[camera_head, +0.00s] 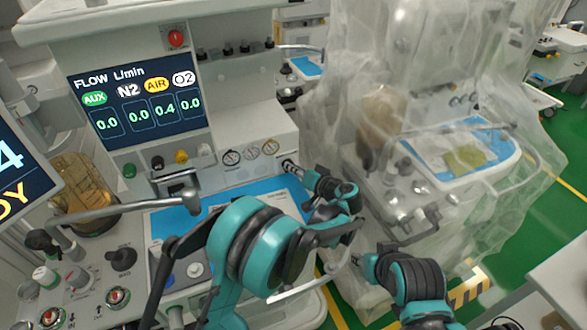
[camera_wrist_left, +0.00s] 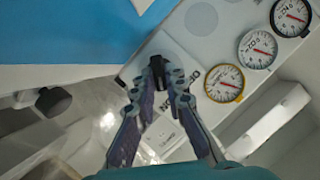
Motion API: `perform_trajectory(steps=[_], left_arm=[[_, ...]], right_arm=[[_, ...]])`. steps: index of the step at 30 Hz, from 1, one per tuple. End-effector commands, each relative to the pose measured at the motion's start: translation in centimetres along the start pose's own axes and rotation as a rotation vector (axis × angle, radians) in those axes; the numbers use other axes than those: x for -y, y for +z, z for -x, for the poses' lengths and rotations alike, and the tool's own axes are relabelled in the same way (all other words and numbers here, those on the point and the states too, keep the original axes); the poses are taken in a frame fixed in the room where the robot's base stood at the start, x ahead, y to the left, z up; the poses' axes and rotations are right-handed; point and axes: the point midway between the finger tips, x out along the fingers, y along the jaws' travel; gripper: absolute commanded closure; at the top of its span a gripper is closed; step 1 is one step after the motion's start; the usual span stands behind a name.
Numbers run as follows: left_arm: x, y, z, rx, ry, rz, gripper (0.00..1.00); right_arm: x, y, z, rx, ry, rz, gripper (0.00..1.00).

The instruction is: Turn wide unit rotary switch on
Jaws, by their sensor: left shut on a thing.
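The wide unit is the large white cart with the lit flow screen (camera_head: 138,95). Its rotary switch, a small black knob (camera_wrist_left: 158,66), sits on the white front panel beside the round gauges. My left gripper (camera_wrist_left: 160,82) is shut on this knob, one finger on each side of it. In the head view, the left gripper (camera_head: 294,169) reaches the panel's right end, and its fingers largely hide the knob. The knob's exact turn angle is hard to read.
Several round gauges (camera_head: 251,153) sit left of the switch in the head view. A blue work surface (camera_head: 178,224) lies below the panel. A second cart under clear plastic (camera_head: 440,110) stands close on the right. Green floor (camera_head: 548,208) is open beyond it.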

Motion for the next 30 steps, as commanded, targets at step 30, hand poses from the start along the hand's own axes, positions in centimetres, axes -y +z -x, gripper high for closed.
perform_trajectory(steps=[30], left_arm=[[4.1, -5.2, 2.0, -0.002, -0.002, 0.000, 0.67]], right_arm=[[0.0, 0.0, 0.0, 0.000, 0.000, 0.000, 0.60]])
